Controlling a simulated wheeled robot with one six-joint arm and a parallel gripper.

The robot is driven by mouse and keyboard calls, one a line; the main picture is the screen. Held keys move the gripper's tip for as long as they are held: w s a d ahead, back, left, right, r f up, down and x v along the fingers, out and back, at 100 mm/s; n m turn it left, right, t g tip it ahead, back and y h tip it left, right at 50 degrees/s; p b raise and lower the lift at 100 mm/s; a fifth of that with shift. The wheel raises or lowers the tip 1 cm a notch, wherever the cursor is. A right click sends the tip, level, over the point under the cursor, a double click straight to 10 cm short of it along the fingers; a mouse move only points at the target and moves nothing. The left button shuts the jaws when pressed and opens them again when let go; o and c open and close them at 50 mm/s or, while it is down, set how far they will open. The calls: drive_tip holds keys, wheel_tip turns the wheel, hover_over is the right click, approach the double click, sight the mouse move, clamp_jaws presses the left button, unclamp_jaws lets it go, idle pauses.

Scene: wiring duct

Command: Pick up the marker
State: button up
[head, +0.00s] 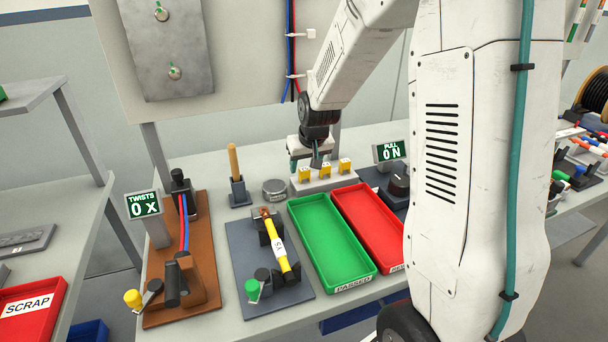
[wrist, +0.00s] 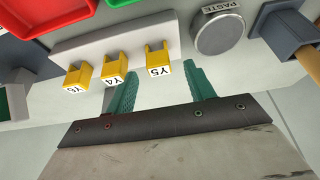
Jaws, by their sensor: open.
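Three yellow clip-like markers stand in a row on a pale block (wrist: 95,47). In the wrist view they are labelled Y5 (wrist: 158,58), Y4 (wrist: 113,70) and Y6 (wrist: 76,76). In the head view the row shows behind the trays, with the Y5 marker (head: 304,175) at its left end. My gripper (wrist: 160,84) is open and empty, its teal fingers apart on either side of the Y5 marker's line. It also shows in the head view (head: 305,163), just at the left part of the row. I cannot tell whether the fingers touch anything.
A round paste tin (wrist: 219,32) sits beside the block. A green tray (head: 322,235) and a red tray (head: 368,222) lie in front. A yellow cable (head: 270,225) with a white tag lies on a grey fixture (head: 240,250). A wooden-handled tool (head: 234,162) stands left.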

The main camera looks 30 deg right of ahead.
sight(305, 169)
drive_tip(key=x, duration=0.3)
drive_tip(key=shift+w+f, duration=0.15)
drive_tip(key=shift+f, duration=0.15)
drive_tip(key=c, duration=1)
drive_tip(key=shift+r, duration=0.1)
drive_tip(key=shift+c, duration=0.2)
